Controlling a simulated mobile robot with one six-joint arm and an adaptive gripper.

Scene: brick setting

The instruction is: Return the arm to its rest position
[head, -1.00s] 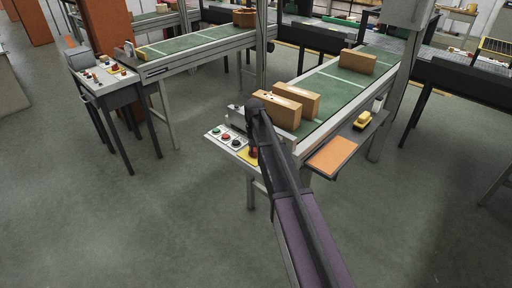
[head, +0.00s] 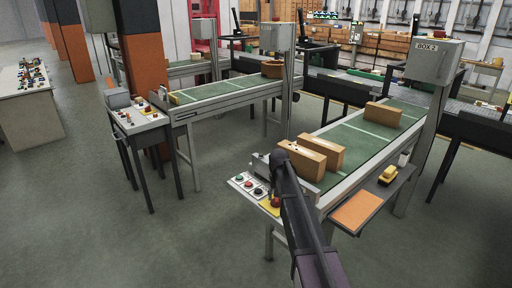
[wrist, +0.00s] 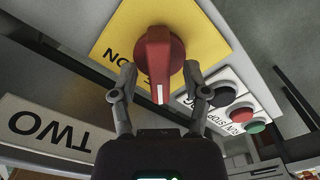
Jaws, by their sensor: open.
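My arm reaches forward from the bottom of the head view to the control panel (head: 245,186) at the near end of the right conveyor (head: 366,135). In the wrist view my gripper (wrist: 156,84) is open, its two fingers standing on either side of a red rotary knob (wrist: 158,58) on a yellow plate (wrist: 215,28). I cannot tell whether the fingers touch the knob. Black, red and green buttons (wrist: 241,112) sit beside the plate. The fingers are hidden in the head view; the red knob (head: 275,202) shows beside the arm.
Cardboard boxes (head: 323,152) stand on the right conveyor. An orange pad (head: 357,210) and a yellow device (head: 388,174) lie on its side shelf. A second conveyor (head: 225,88) and panel stand to the left. The floor in front is clear.

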